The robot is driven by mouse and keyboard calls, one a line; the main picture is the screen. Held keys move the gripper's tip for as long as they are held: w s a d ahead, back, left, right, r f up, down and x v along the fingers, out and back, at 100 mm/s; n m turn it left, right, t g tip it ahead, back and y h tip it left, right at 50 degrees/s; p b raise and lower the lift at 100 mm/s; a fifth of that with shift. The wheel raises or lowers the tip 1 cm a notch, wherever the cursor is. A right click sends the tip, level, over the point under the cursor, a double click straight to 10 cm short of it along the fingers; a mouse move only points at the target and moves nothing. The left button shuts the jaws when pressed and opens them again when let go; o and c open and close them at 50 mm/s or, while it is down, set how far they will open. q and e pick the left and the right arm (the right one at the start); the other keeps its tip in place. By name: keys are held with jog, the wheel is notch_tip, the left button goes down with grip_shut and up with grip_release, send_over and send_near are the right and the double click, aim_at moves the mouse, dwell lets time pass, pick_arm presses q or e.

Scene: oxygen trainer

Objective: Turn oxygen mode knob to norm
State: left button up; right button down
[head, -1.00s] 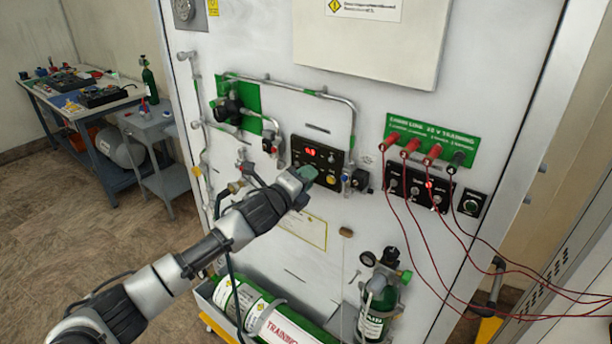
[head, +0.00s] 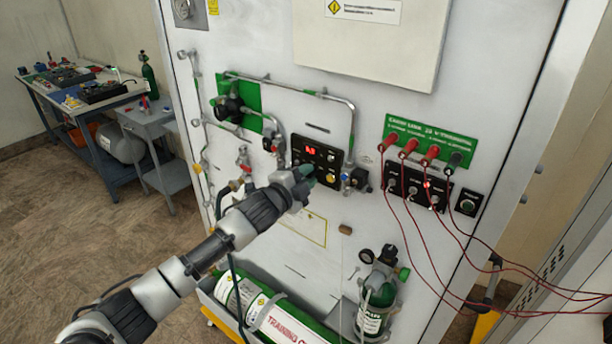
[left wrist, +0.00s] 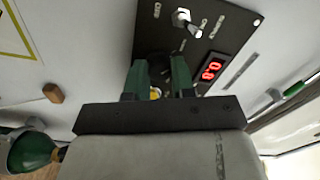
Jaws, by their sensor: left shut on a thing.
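The black control panel (head: 333,160) is on the white trainer board, with a red lit display (head: 310,150). My left gripper (head: 307,170) reaches its lower left part from below. In the left wrist view the green fingers (left wrist: 159,78) are shut on a dark round knob (left wrist: 158,62), which I take for the oxygen mode knob. A small yellow patch shows between the fingers. The knob's pointer and nearby lettering are hidden or too small to read. A silver toggle (left wrist: 186,20) and the display (left wrist: 211,67) are close by. My right gripper is not in view.
Pipes (head: 352,125) frame the panel, and a valve (head: 357,178) sits at its right. Red cables (head: 400,210) hang from a green-labelled jack panel (head: 430,140) further right. Green cylinders (head: 235,297) stand or lie below. The board under the panel is mostly clear.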

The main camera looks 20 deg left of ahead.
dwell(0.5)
pick_arm(q)
jog(key=o, duration=0.9)
jog(key=shift+s, duration=0.1)
jog(key=b+v, duration=0.3)
jog(key=v, duration=0.7)
jog(key=shift+s+a+b, duration=0.15)
jog(key=shift+s+b, duration=0.15)
jog(key=shift+b, duration=0.1)
jog(key=shift+f, duration=0.1)
